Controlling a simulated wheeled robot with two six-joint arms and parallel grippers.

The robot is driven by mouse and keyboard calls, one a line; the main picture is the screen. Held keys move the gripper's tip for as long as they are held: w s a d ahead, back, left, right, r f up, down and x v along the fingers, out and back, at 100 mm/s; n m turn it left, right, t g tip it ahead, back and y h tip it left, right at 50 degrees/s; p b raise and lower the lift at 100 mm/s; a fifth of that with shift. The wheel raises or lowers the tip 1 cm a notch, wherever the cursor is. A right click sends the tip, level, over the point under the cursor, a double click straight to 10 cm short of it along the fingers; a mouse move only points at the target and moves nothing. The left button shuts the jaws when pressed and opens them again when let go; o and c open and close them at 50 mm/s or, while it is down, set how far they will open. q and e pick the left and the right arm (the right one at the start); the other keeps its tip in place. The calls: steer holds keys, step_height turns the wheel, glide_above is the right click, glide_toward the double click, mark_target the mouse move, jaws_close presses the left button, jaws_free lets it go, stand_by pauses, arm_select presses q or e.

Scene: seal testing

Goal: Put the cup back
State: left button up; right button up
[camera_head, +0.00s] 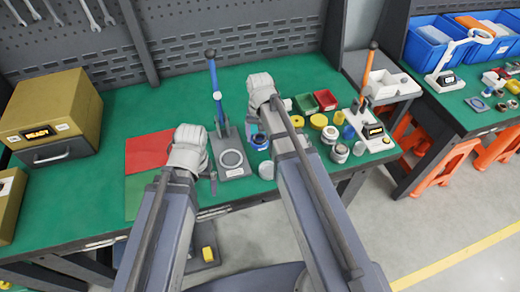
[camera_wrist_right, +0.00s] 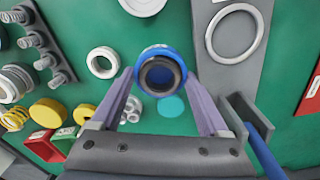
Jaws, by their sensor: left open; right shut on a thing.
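The cup (camera_wrist_right: 161,75), round with a blue rim and a dark inner ring, sits between the fingers of my right gripper (camera_wrist_right: 160,95) in the right wrist view. The gripper is shut on it. In the head view the cup (camera_head: 259,141) shows blue beside my right arm, just right of the grey test plate (camera_head: 231,160); the right fingertips are mostly hidden there. I cannot tell whether the cup touches the table. My left gripper (camera_head: 211,168) is open and empty, left of the plate, over the table.
The plate's blue lever press (camera_head: 216,95) stands upright behind it. Loose rings, yellow discs (camera_head: 318,121) and red and green bins lie to the right, with an orange-levered press (camera_head: 369,75). A red mat (camera_head: 148,150) and a yellow box (camera_head: 55,115) are at left.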

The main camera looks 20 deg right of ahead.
mark_target(203, 201)
arm_select(q)
steer(key=shift+f, duration=0.15)
arm_select(e)
steer(key=shift+f, duration=0.2)
arm_select(q)
step_height(203, 201, down, 4)
steer(key=b, duration=0.3)
steer(key=shift+b, duration=0.4)
arm_select(e)
step_height(203, 201, down, 4)
steer(key=shift+r, duration=0.2)
steer(key=o, duration=0.9)
steer(key=shift+f, duration=0.25)
steer(key=o, duration=0.3)
steer(key=shift+r, duration=0.1)
